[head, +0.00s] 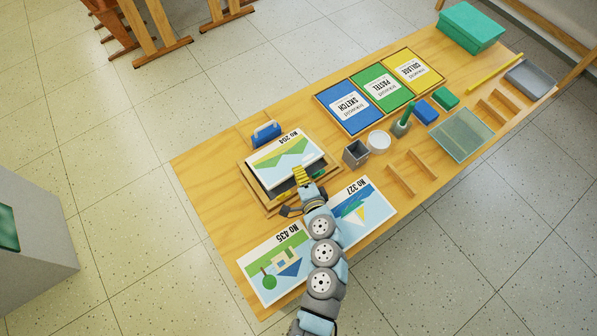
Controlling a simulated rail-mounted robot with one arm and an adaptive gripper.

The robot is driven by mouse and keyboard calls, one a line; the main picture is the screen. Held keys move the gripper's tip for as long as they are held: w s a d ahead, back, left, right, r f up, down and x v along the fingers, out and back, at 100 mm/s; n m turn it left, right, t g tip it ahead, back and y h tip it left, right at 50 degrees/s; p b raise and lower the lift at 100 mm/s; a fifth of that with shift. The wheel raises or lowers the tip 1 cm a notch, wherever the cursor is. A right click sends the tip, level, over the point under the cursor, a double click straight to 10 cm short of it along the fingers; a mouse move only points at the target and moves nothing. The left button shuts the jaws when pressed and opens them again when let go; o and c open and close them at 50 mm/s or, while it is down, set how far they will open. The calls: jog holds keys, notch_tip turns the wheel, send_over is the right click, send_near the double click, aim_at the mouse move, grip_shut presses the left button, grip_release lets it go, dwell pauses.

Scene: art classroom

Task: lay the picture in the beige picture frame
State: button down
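The picture (284,156) marked No 204, with green and yellow hills, is over the beige picture frame (262,199) at the left of the table. It covers most of the frame and looks raised above it, offset toward the back. The frame's front-left border and part of its dark inside show below the picture. My gripper (301,175) is at the picture's near edge, with its yellow fingers against it, and appears shut on that edge. The exact contact of the fingertips is too small to see clearly. The frame's far side is hidden under the picture.
Pictures No 435 (274,266) and No 327 (364,213) lie on the table (210,170) nearby. A blue object (266,133) stands behind the frame. A grey cup (356,152) and white round dish (379,141) stand to its right.

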dwell(0.9)
jog(key=c, duration=1.2)
grip_release()
jog(key=shift+o, duration=0.2)
jog(key=shift+s, duration=0.1)
jog(key=v, duration=1)
jog(key=shift+s+d, duration=0.15)
jog(key=shift+s, duration=0.2)
jog(key=shift+s+d+r, duration=0.1)
jog(key=shift+s+r, duration=0.1)
jog(key=shift+s, duration=0.3)
